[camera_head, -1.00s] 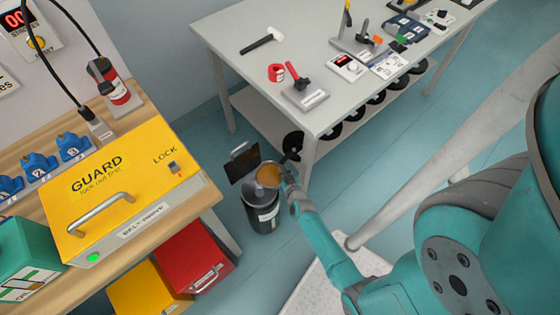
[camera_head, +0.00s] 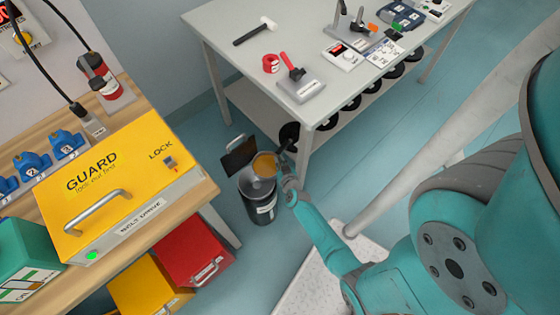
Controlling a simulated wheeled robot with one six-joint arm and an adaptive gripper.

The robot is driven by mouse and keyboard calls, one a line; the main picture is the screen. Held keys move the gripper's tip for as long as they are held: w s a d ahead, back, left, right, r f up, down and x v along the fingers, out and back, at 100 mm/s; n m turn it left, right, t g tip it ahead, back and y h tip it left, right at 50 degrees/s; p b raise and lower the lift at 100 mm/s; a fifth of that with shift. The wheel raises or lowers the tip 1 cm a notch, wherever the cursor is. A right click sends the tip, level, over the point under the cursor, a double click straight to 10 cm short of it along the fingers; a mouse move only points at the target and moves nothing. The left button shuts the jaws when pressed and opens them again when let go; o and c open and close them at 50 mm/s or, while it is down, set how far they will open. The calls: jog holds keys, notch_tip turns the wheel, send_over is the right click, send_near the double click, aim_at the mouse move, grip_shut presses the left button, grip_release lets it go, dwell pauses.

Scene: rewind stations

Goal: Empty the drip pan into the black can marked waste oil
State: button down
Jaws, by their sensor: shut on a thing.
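The drip pan (camera_head: 265,165) is small and round, with orange-brown oil showing in it. My gripper (camera_head: 284,168) is shut on the pan's right side and holds it over the back of the black can's mouth. The pan looks about level. The black can (camera_head: 259,208) stands upright on the floor with a pale label on its front, too small to read. Its dark lid (camera_head: 240,156) stands open at the back left. Part of the grey opening shows below the pan. The exact height of the pan above the rim is hard to tell.
A grey table (camera_head: 225,60) with tools stands behind, its near leg close to my gripper. Dark round items (camera_head: 330,117) line its lower shelf. At left, a wooden bench carries a yellow guard box (camera_head: 120,190). Red (camera_head: 195,250) and yellow bins sit below it.

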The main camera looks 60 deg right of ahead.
jog(key=shift+a+r+n+t+h, duration=0.2)
jog(key=shift+r+n+t+h, duration=0.1)
jog(key=shift+r+n+h, duration=0.5)
jog(key=shift+a+r+n+t+h, duration=0.2)
jog(key=shift+r+n+t+h, duration=0.15)
jog(key=shift+r+h, duration=0.45)
jog(key=shift+r, duration=0.15)
jog(key=shift+a+r+n+t+h, duration=0.25)
jog(key=shift+a+r+n+h, duration=0.35)
jog(key=shift+r+n, duration=0.3)
dwell(4.4)
jog(key=shift+w+a+r+n+t, duration=0.1)
jog(key=shift+a+r+n+t, duration=0.2)
jog(key=shift+a+n+t, duration=0.25)
dwell(0.4)
